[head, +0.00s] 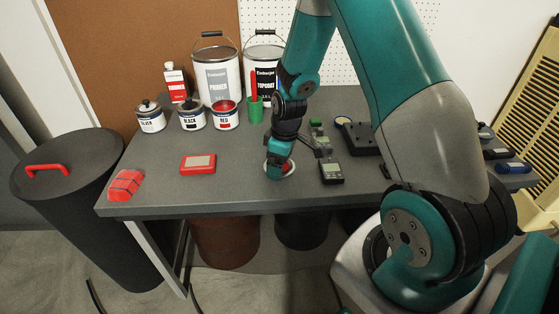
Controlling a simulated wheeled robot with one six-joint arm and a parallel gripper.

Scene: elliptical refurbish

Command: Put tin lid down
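A round, pale-rimmed disc that looks like the tin lid (291,173) is at the middle of the grey workbench (230,200). My gripper (280,168) points down right over it and covers most of it. The fingers are too small and hidden to show whether they are shut on the lid. I cannot tell whether the lid touches the bench or hangs just above it. The RED tin (225,116) stands at the back with red showing at its top. The BLACK tin (192,117) and SILVER tin (151,117) stand to its left with tops on.
A PRIMER bucket (217,75), a TOPCOAT bucket (262,65), a THINNER bottle (176,85) and a green cup (255,110) stand behind. A red box (198,163) and red block (126,185) lie left. A dark meter (331,171) lies close right of my gripper. Bench between red box and gripper is clear.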

